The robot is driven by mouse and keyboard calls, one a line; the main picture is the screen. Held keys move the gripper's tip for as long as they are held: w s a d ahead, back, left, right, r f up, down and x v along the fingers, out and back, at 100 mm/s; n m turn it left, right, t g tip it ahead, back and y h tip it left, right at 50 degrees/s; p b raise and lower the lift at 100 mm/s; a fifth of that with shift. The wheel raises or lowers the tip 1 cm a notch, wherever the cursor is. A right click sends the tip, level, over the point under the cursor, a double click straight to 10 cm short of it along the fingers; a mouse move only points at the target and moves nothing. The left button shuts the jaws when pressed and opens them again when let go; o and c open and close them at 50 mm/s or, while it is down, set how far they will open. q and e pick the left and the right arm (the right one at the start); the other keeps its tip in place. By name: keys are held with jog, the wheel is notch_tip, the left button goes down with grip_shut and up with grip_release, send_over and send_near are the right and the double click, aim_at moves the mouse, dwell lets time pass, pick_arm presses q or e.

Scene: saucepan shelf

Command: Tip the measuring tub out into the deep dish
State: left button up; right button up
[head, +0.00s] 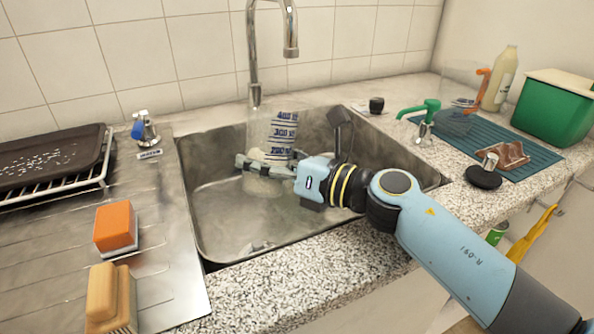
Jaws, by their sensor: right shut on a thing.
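The measuring tub (284,134) is clear with blue markings and stands close to upright over the sink, below the tap. Pale matter shows in its lower part. My right gripper (264,167) reaches in from the right and is shut on the tub, its fingers around the lower part. My left gripper is out of view.
The steel sink (215,215) has high walls, and a chrome tap (290,30) hangs over its back. An orange sponge (115,227) and a brush (108,297) lie at the left. A green box (553,108) and a bottle (500,80) stand at the right.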

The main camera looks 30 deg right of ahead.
aim_at(274, 152)
jog(key=shift+w+d+r+m+p, duration=0.15)
jog(key=shift+w+d+m+p, duration=0.1)
jog(key=shift+m+p, duration=0.4)
jog(key=shift+w+d+r+m+p, duration=0.2)
jog(key=shift+m+p, duration=0.25)
jog(key=shift+m, duration=0.3)
jog(key=shift+s+a+f+m+g+p, duration=0.1)
jog(key=shift+f+m+g+p, duration=0.1)
jog(key=shift+m+p, duration=0.45)
jog(key=shift+s+f+m+g+p, duration=0.1)
jog(key=shift+m+g+p, duration=0.2)
jog(key=shift+m, duration=0.55)
jog(key=shift+f, duration=0.1)
jog(key=shift+f+m+y+p, duration=0.15)
jog(key=shift+m+y+p, duration=0.15)
jog(key=shift+m+p, duration=0.85)
jog(key=shift+w+d+f+m+g+y, duration=0.1)
jog(key=shift+w+d+m+g+y, duration=0.3)
jog(key=shift+m, duration=0.75)
jog(key=shift+w+d+f+m+p, duration=0.2)
jog(key=shift+d+m+p, duration=0.1)
jog(key=shift+m+p, duration=0.4)
jog(key=shift+w+d+f+m+p, duration=0.15)
jog(key=shift+d+m+p, duration=0.1)
jog(key=shift+m+p, duration=0.4)
jog(key=shift+w+d+r+m+p, duration=0.2)
jog(key=shift+r+m+p, duration=0.2)
jog(key=shift+m, duration=0.25)
dwell(0.7)
